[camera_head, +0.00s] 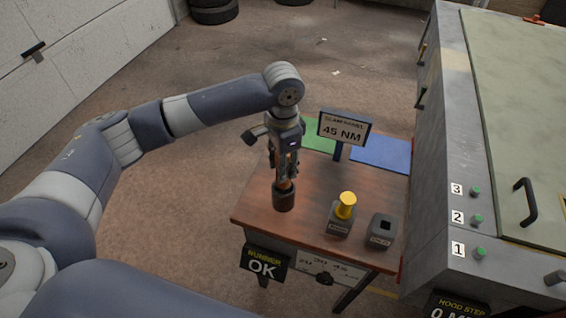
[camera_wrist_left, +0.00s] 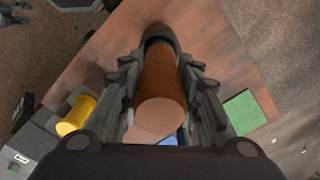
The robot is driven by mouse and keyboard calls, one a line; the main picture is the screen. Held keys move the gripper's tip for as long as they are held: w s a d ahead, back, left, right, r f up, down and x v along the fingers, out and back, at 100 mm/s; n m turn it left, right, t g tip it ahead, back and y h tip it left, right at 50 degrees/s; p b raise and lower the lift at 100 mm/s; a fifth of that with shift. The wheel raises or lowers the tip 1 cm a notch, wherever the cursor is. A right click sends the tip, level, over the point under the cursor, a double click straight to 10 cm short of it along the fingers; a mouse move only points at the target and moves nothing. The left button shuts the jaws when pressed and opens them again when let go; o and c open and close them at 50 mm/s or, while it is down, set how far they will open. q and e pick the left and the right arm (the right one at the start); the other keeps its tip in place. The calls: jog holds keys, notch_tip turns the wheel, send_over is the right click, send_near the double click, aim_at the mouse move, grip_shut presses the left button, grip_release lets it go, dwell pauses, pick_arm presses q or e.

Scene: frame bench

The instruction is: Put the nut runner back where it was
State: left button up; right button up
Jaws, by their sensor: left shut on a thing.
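My left gripper (camera_head: 286,172) is shut on a copper-brown cylinder with a dark cup-shaped lower end (camera_head: 283,197), which looks like the nut runner. It points down over the left part of the wooden bench (camera_head: 310,212); I cannot tell whether its end touches the top. In the left wrist view the runner (camera_wrist_left: 160,85) lies between the fingers of the left gripper (camera_wrist_left: 165,95). A grey holder with an empty square opening (camera_head: 382,231) stands at the bench's front right. Beside it, a yellow knobbed piece (camera_head: 346,205) stands in another grey holder (camera_head: 340,227). My right gripper is out of view.
A sign reading 45 NM (camera_head: 343,130) stands at the back of the bench. Green (camera_head: 318,141) and blue (camera_head: 382,154) patches lie behind. A RUNNER OK display (camera_head: 264,264) hangs at the front. A grey cabinet with numbered buttons (camera_head: 478,220) borders the right.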

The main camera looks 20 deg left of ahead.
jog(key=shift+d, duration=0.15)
pick_arm(q)
jog(key=o, duration=1)
jog(key=shift+f, duration=0.1)
jog(key=shift+o, duration=0.7)
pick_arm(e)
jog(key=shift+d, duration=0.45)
pick_arm(q)
jog(key=shift+r, duration=0.5)
notch_tip(320, 180, up, 11)
jog(key=b, duration=0.3)
jog(key=shift+f, duration=0.2)
jog(key=shift+r, duration=0.35)
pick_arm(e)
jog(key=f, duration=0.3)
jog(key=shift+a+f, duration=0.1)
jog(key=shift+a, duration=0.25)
